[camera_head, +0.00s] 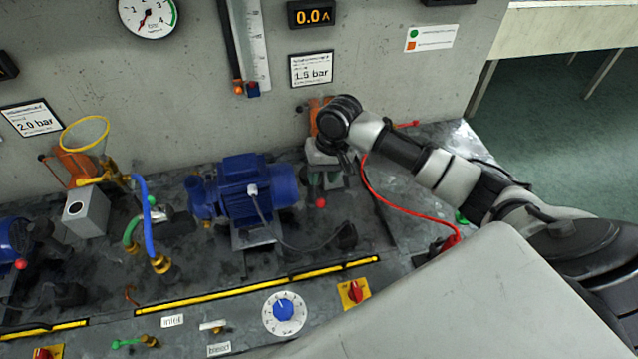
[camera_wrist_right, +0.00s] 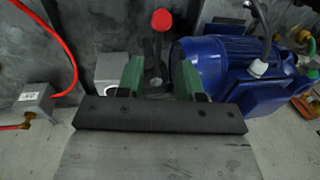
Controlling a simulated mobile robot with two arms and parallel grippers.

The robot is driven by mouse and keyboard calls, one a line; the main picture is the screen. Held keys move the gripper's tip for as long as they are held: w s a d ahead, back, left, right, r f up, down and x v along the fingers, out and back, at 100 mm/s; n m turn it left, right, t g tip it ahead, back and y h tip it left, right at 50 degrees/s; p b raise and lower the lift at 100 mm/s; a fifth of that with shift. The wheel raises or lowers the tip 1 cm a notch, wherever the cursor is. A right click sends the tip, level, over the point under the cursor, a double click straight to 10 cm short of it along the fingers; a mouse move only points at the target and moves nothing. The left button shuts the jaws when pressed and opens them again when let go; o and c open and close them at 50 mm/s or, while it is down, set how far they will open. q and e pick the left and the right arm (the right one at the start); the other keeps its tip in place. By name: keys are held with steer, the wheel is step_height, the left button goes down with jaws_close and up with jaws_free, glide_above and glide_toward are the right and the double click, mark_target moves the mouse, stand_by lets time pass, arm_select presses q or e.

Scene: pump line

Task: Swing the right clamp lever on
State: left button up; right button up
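The right clamp lever has a red ball knob (camera_head: 321,202) and stands just right of the blue pump motor (camera_head: 245,190). In the wrist view its red knob (camera_wrist_right: 161,20) sits at the top middle, and its dark stem runs down toward the gap between my fingers. My right gripper (camera_head: 335,158) is beyond the knob in the head view, mostly hidden by its own wrist. In the wrist view its green fingertips (camera_wrist_right: 159,78) are apart, with the lever's dark lower part seen between them; contact cannot be told. My left gripper is not in view.
A red hose (camera_head: 400,207) curves beneath my right arm. A grey block (camera_wrist_right: 36,97) with a brass fitting lies left in the wrist view. The blue motor (camera_wrist_right: 225,65) is close by the right finger. The concrete wall (camera_head: 200,100) rises behind.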

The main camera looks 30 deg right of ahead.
mark_target(318, 192)
steer(key=shift+w+a+f, duration=0.1)
steer(key=shift+a+f, duration=0.1)
steer(key=shift+f, duration=1)
steer(key=shift+w+a+f, duration=0.1)
steer(key=shift+a+f, duration=0.05)
steer(key=shift+f, duration=1.05)
jaws_close()
